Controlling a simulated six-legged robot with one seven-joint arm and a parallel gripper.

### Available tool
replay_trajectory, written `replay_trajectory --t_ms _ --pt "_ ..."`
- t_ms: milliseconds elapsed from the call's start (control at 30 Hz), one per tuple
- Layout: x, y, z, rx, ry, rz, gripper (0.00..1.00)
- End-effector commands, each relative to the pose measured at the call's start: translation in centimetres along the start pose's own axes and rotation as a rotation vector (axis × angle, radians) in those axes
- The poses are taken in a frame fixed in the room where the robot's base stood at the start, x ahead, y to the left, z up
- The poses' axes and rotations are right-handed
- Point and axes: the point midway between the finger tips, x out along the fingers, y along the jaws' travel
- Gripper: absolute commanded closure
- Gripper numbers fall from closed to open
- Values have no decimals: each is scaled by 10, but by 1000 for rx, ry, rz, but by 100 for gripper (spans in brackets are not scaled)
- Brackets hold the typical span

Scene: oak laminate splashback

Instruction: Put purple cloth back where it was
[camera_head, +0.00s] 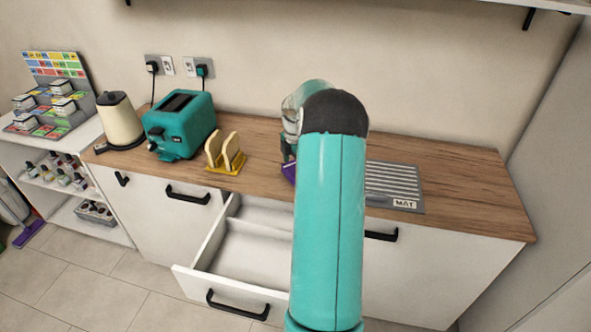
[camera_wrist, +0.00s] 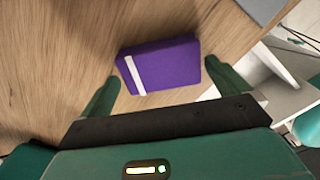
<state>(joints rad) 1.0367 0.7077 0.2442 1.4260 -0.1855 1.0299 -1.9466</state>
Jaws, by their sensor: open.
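The purple cloth (camera_wrist: 165,65) is a folded rectangular pad with a white stripe near its left end. In the wrist view it lies flat on the wooden worktop (camera_wrist: 60,50), just beyond my fingertips. My gripper (camera_wrist: 160,97) is open, with one green finger on each side and nothing between them. In the head view only a small edge of the purple cloth (camera_head: 289,172) shows; my arm hides the rest and most of the gripper.
An open, empty-looking drawer (camera_head: 250,250) juts out below the worktop. A toast rack (camera_head: 225,152) with bread, a teal toaster (camera_head: 180,125) and a cream kettle (camera_head: 119,121) stand left of the cloth. A grey mat (camera_head: 394,187) lies to the right; the worktop's right end is clear.

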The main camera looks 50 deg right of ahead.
Motion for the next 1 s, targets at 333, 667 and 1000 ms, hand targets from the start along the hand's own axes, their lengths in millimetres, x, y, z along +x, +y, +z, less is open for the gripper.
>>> replay_trajectory --t_ms 333,667,1000 --pt "-76 0 0 0 -2 3 0" --pt "-102 0 0 0 0 1 0" --pt "-142 -1 -71 91 -40 41 0"
